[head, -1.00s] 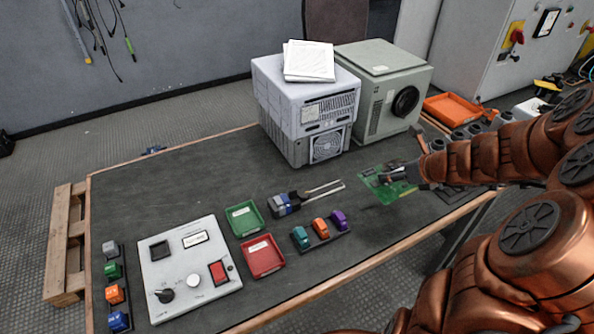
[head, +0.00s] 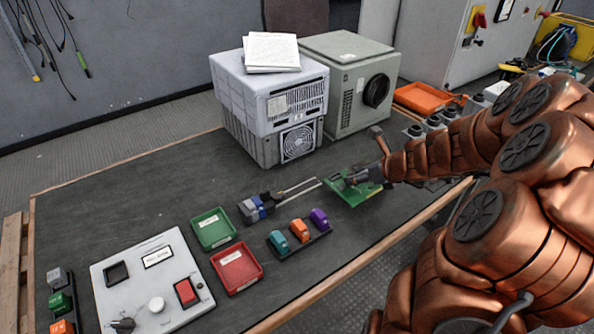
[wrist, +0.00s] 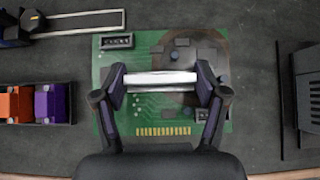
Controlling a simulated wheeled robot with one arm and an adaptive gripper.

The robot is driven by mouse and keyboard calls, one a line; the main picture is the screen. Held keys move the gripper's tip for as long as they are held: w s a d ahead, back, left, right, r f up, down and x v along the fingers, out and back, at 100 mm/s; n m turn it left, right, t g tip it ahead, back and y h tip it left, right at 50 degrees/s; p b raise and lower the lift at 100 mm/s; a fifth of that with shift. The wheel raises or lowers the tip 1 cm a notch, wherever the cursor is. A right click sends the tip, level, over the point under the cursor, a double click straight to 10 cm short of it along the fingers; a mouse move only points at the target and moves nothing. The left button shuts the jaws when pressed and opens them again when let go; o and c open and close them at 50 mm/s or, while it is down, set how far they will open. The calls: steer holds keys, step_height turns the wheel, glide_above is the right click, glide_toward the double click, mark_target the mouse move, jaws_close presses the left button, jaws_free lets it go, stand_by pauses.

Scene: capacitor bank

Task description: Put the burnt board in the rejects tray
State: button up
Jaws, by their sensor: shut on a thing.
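The burnt board is a green circuit board (head: 352,192) with a dark scorched patch, near the table's right front edge. In the wrist view the board (wrist: 155,115) shows gold contacts along its near edge. My gripper (wrist: 163,80) is shut on a pale bar on the board, one finger at each end. In the head view my gripper (head: 364,178) is over the board and hides part of it. I cannot tell its height above the table. A red tray (head: 237,270) and a green tray (head: 213,229) stand to the left, both empty; their labels are too small to read.
A two-pronged tool (head: 285,195) lies close to the board's left. A rack of coloured blocks (head: 299,236) stands between board and red tray. A grey panel (head: 150,285) is at front left. Two cased units (head: 270,105) stand behind; an orange tray (head: 425,98) is beyond.

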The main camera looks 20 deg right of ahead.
mark_target(356, 165)
steer(key=w, duration=0.5)
steer(key=w+f, duration=0.1)
steer(key=w, duration=0.4)
steer(key=w+d, duration=0.1)
steer(key=w, duration=0.4)
steer(key=shift+f+p, duration=0.3)
steer(key=shift+p, duration=0.05)
steer(key=shift+f+b, duration=0.45)
steer(key=shift+f, duration=1.2)
steer(key=shift+f, duration=0.2)
steer(key=o, duration=1.3)
steer(key=shift+d, duration=0.1)
steer(key=shift+o, duration=0.2)
steer(key=shift+r, duration=0.15)
steer(key=shift+s+r, duration=0.25)
steer(key=shift+r, duration=0.05)
steer(key=p+v, duration=0.1)
steer(key=v, duration=1)
steer(key=shift+s+r, duration=0.1)
steer(key=shift+s, duration=0.05)
